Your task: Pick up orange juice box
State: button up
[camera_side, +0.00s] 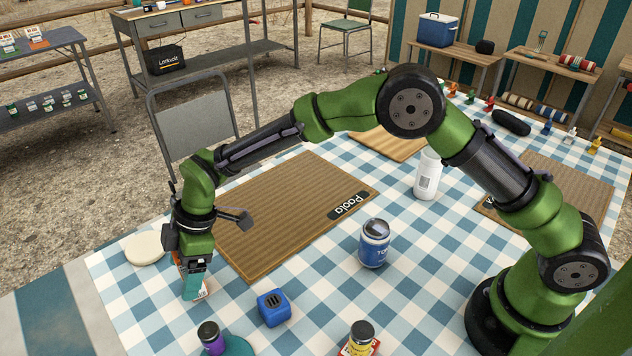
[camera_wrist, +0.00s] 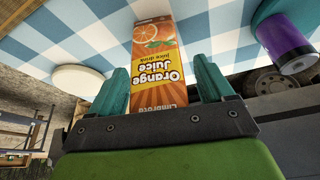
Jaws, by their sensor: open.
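The orange juice box (camera_wrist: 157,65) is an orange and white carton with a yellow band. In the wrist view it lies between the two teal fingers of my gripper (camera_wrist: 161,82), which are apart on either side of it. The fingers do not appear closed on the carton. In the side view my gripper (camera_side: 194,280) points down at the front left of the checked table. Only a small part of the juice box (camera_side: 203,291) shows there, mostly hidden behind the fingers.
A round cream disc (camera_side: 144,248) lies left of my gripper. A striped brown mat (camera_side: 285,215) lies behind. A blue-and-white checked cloth (camera_side: 130,300) covers the table.

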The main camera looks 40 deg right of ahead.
jog(key=shift+r, duration=0.1)
jog(key=c, duration=1.2)
